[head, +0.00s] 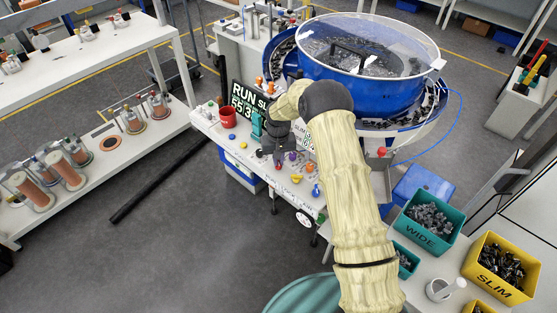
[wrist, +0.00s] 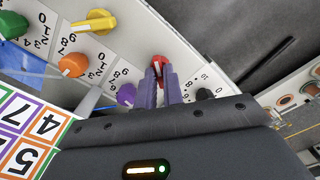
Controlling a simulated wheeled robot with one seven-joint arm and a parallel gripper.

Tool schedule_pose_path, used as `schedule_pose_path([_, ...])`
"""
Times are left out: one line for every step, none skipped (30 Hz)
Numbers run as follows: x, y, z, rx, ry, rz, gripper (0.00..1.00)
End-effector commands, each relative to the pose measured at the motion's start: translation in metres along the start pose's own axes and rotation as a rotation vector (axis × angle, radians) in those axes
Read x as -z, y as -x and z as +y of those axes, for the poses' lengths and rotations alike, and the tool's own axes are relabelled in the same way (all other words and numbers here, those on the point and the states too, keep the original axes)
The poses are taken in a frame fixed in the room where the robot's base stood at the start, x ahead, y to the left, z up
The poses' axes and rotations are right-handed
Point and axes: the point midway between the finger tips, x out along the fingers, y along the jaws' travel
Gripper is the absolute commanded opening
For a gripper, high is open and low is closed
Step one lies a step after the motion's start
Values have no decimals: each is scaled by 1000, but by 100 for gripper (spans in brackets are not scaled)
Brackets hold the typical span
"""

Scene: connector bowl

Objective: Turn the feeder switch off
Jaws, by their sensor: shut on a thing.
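A red switch knob (wrist: 158,61) stands on the white dial panel (wrist: 185,45) in the wrist view. My gripper (wrist: 159,78) has its two fingers closed around the knob, one on each side. I cannot read a label at this knob, so I cannot tell from the frames whether it is the feeder switch. In the head view my gripper (head: 279,161) reaches down to the control bench; my arm hides part of the panel.
Near the gripper are purple (wrist: 127,95), orange (wrist: 73,65), yellow (wrist: 95,21), green (wrist: 12,25) and black (wrist: 204,94) knobs. A blue bowl feeder (head: 345,88) with a clear lid stands behind.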

Motion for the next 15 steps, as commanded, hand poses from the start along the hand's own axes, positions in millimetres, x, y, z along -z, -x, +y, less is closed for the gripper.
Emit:
schedule_pose_path([0,-1,0,0,31,2,0])
schedule_pose_path([1,-1,0,-1,52,2,0])
schedule_pose_path([0,-1,1,-1,82,2,0])
schedule_pose_path([0,-1,1,-1,107,1,0])
schedule_pose_path([0,-1,1,-1,132,1,0])
schedule_pose_path([0,-1,1,-1,167,1,0])
schedule_pose_path([0,-1,1,-1,193,0,0])
schedule_pose_path([0,-1,1,0,220,0,0])
schedule_pose_path([0,-1,1,0,257,0,0])
schedule_pose_path([0,-1,1,0,285,0,0])
schedule_pose_path([0,-1,1,0,314,1,0])
schedule_pose_path([0,-1,1,-1,352,1,0])
schedule_pose_path([0,-1,1,-1,381,1,0])
schedule_pose_path([0,-1,1,-1,410,1,0])
schedule_pose_path([0,0,1,-1,448,1,0])
